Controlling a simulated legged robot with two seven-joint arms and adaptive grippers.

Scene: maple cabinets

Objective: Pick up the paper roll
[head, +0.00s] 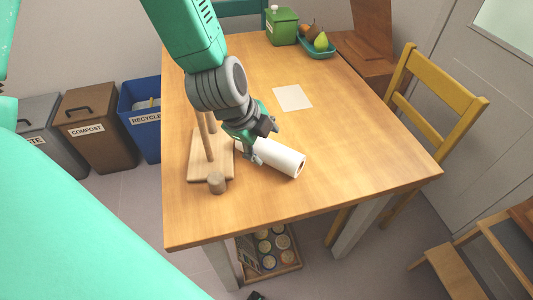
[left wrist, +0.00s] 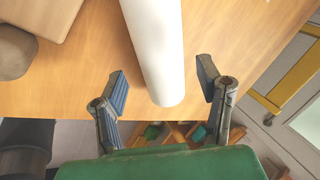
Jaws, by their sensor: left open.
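The white paper roll (head: 278,158) lies on its side on the wooden table, and its open end faces the lower right in the head view. In the left wrist view the paper roll (left wrist: 156,50) runs down from the top edge and its near end lies between the fingers. My left gripper (head: 262,143) is over the roll in the head view. In the left wrist view my left gripper (left wrist: 162,90) is open, with a finger on each side of the roll and gaps to both.
A wooden holder base (head: 222,168) with upright dowels stands left of the roll, beside a small wooden cylinder (head: 216,183). A paper sheet (head: 292,97), a green canister (head: 282,26) and a fruit tray (head: 318,50) are farther back. The table's right side is clear.

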